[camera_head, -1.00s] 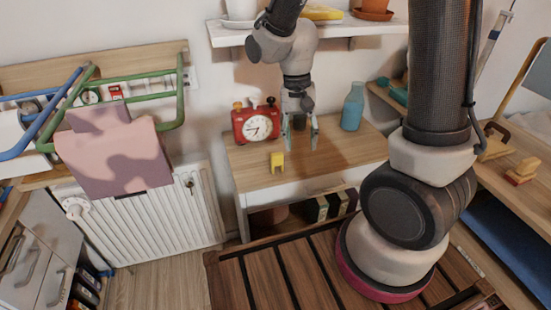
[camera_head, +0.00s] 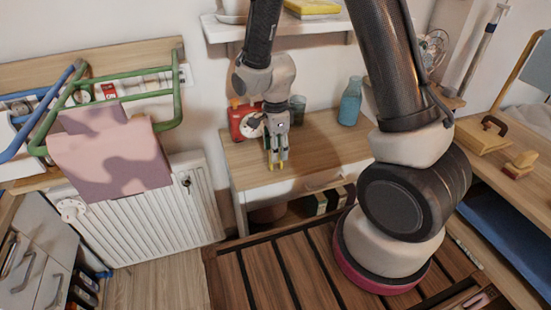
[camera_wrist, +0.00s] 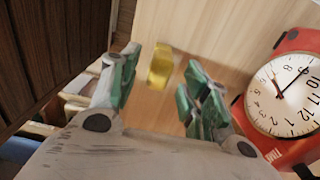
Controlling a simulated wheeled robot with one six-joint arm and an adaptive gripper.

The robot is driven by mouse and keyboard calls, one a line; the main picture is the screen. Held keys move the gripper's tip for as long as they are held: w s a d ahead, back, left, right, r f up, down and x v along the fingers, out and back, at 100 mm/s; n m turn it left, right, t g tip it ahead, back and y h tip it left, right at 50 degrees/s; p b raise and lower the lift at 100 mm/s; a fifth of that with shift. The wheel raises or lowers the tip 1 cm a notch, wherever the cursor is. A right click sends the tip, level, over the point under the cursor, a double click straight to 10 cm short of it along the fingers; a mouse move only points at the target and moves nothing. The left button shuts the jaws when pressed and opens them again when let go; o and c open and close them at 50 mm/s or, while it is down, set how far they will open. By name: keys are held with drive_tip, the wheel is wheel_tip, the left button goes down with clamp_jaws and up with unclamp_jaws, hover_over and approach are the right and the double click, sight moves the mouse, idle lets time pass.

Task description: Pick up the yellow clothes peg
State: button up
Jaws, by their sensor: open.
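The yellow clothes peg (camera_wrist: 160,66) stands on the small wooden desk (camera_head: 320,150) near its front edge. In the wrist view it shows ahead of my open gripper (camera_wrist: 163,90), between the two green-padded fingers and a little beyond their tips. In the head view my gripper (camera_head: 277,160) points down over the desk's front left part, and the peg is mostly hidden behind the fingers. I cannot tell from the pictures whether either finger touches it.
A red alarm clock (camera_wrist: 292,90) stands close beside my gripper; it also shows in the head view (camera_head: 238,119). A blue bottle (camera_head: 350,102) and a glass (camera_head: 298,109) stand farther right. A wall shelf (camera_head: 320,27) is above. The desk's right part is clear.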

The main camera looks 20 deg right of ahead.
wheel_tip(320, 180, down, 2)
drive_tip(key=shift+f, duration=0.1)
drive_tip(key=shift+c, duration=0.2)
drive_tip(key=c, duration=0.9)
drive_tip(key=shift+o, duration=0.2)
